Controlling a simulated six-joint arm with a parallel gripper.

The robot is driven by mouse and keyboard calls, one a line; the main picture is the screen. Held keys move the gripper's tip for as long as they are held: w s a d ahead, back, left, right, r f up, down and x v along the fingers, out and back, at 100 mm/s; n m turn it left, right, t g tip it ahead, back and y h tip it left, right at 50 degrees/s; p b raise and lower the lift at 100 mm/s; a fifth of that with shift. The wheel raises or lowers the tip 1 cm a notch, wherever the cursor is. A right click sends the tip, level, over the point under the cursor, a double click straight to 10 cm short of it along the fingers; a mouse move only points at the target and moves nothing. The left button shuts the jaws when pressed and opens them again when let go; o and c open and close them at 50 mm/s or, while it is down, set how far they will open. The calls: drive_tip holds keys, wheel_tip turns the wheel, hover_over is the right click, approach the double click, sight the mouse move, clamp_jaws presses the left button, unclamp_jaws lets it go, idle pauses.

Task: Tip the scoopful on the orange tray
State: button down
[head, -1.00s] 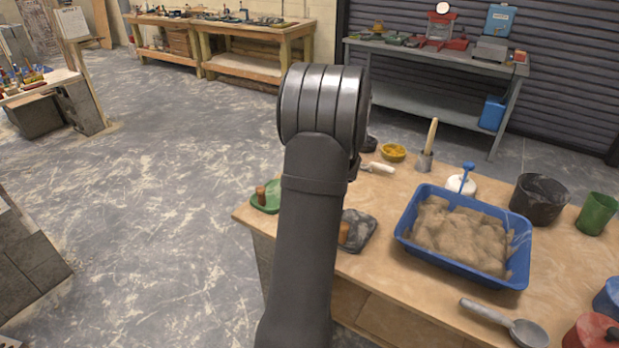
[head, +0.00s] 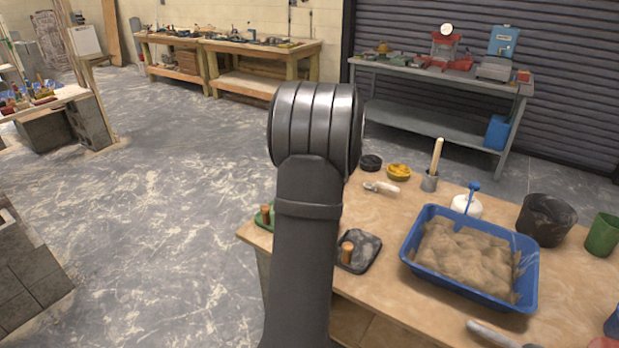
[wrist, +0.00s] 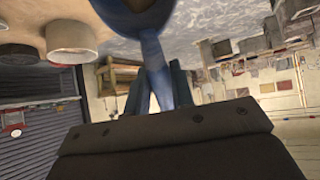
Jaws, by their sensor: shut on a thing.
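In the wrist view my gripper (wrist: 157,88) is shut on the blue handle of a scoop (wrist: 152,58). The scoop's dark blue bowl is cut off at the top edge, and I cannot tell what is in it. In the head view my arm hides the gripper and scoop. I see no orange tray in either view. A green tray (head: 264,226) with a wooden handle-like peg is partly hidden behind my arm. A dark grey tray (head: 366,250) with a similar peg lies right of my arm. A blue tub (head: 412,262) of sand-coloured material stands further right.
Concrete floor is open to the left.

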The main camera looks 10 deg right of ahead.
drive_tip(key=shift+s+d+r+g+h, duration=0.2)
drive_tip(key=shift+d+r+g+h, duration=0.25)
drive_tip(key=shift+g+h, duration=0.2)
drive_tip(key=shift+s+d+r+m+g+h, duration=0.15)
drive_tip(key=shift+d+r+m+g+h, duration=0.15)
drive_tip(key=shift+d+m+g, duration=0.2)
drive_tip(key=shift+s+d+r+m+g+h, duration=0.15)
drive_tip(key=shift+d+r+m+g, duration=0.2)
drive_tip(key=shift+d, duration=0.25)
drive_tip(key=g, duration=0.1)
drive_tip(key=g+h, duration=0.1)
drive_tip(key=g, duration=0.1)
drive_tip(key=shift+w+r, duration=0.1)
drive_tip(key=shift+r, duration=0.3)
drive_tip(key=shift+r+g+h, duration=0.15)
drive_tip(key=shift+r+g, duration=0.05)
drive_tip(key=shift+g, duration=0.5)
drive_tip(key=shift+r+g+h, duration=0.15)
drive_tip(key=shift+g, duration=0.55)
